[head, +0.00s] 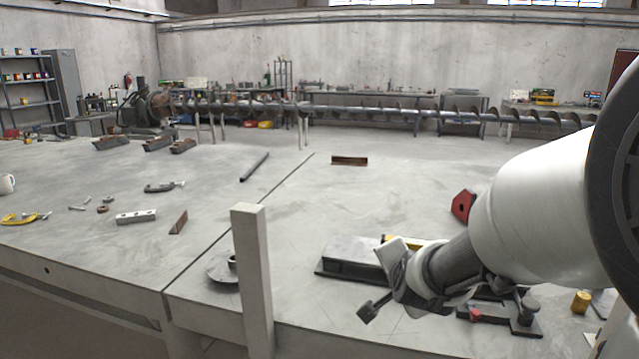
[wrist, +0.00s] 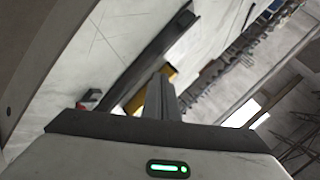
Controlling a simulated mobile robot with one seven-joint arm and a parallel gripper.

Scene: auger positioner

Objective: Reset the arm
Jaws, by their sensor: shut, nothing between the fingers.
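My arm reaches in from the right edge of the head view, its large white link over the right part of the table. My gripper (head: 369,309) is at its lower left end, low over the front part of the table, in front of a dark flat-topped block (head: 350,256). In the wrist view my gripper (wrist: 161,92) shows its two fingers together and empty, above a body with a green light. The arm hides part of the table at the right.
A pale upright post (head: 252,275) stands left of my gripper, beside a round flanged part (head: 224,268). A red part (head: 463,206) and a black fixture (head: 525,318) lie near the arm. Clamps and metal pieces lie at left. The table's middle is mostly clear. A long auger (head: 400,110) spans the back.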

